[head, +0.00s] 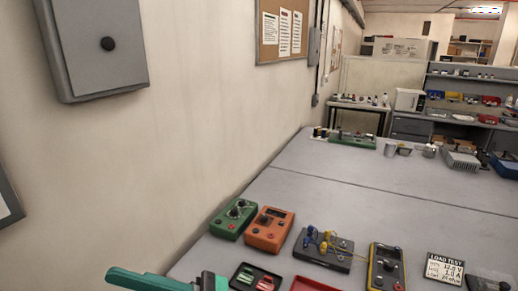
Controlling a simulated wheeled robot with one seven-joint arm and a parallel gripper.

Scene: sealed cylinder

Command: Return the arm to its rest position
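A teal-green bar and a dark and green piece show at the bottom left edge, cut off by the frame. I cannot tell whether they belong to my arm. No sealed cylinder can be made out.
A long grey workbench (372,189) runs along the left wall. Near me it bears a green box (233,219), an orange box (269,230), a board with wires (323,250), a yellow meter (387,268) and a load test sign (444,269). Its middle is mostly clear.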

